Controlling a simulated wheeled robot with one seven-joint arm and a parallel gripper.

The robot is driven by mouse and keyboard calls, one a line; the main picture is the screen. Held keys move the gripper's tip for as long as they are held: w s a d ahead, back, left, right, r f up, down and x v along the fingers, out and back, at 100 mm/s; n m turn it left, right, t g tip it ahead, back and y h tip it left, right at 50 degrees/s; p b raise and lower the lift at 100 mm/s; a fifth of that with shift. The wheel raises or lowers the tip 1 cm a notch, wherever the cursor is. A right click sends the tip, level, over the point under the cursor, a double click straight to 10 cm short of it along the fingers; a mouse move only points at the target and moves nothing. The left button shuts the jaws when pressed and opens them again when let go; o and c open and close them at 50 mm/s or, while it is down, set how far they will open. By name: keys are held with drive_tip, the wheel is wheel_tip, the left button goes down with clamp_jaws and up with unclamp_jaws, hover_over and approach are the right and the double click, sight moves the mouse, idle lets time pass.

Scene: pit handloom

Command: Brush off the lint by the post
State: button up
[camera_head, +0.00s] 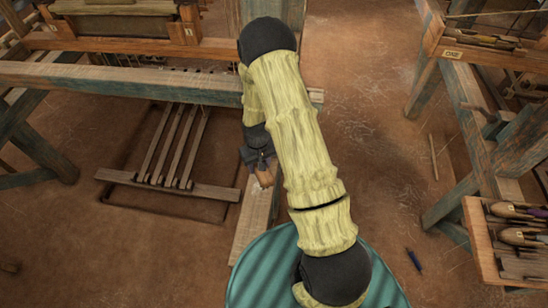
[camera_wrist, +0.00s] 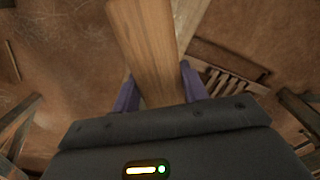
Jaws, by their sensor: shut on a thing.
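My gripper (camera_head: 262,163) hangs low over a pale bench plank (camera_head: 250,222), just right of the treadles in the head view. In the wrist view its two purple fingers (camera_wrist: 160,88) stand on either side of a long brown wooden piece, which looks like a brush handle (camera_wrist: 148,45). A small brown end of the held brush (camera_head: 266,178) shows below the gripper in the head view. Its bristles are hidden. A greenish wooden post (camera_head: 291,12) of the loom rises behind my arm.
Treadles (camera_head: 172,146) lie over a floor pit at left, under the loom beam (camera_head: 130,82). A second wooden frame (camera_head: 467,120) stands at right, with a tray of shuttles (camera_head: 486,244). A dark pen-like item (camera_head: 413,260) lies on the floor. Open floor lies between.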

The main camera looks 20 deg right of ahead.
drive_tip(key=d+n+p, duration=0.1)
drive_tip(key=n, duration=0.1)
drive_tip(key=d+n+p, duration=0.3)
drive_tip(key=d+n, duration=0.1)
drive_tip(key=shift+r+n, duration=0.3)
drive_tip(key=shift+r, duration=0.1)
drive_tip(key=shift+f, duration=0.15)
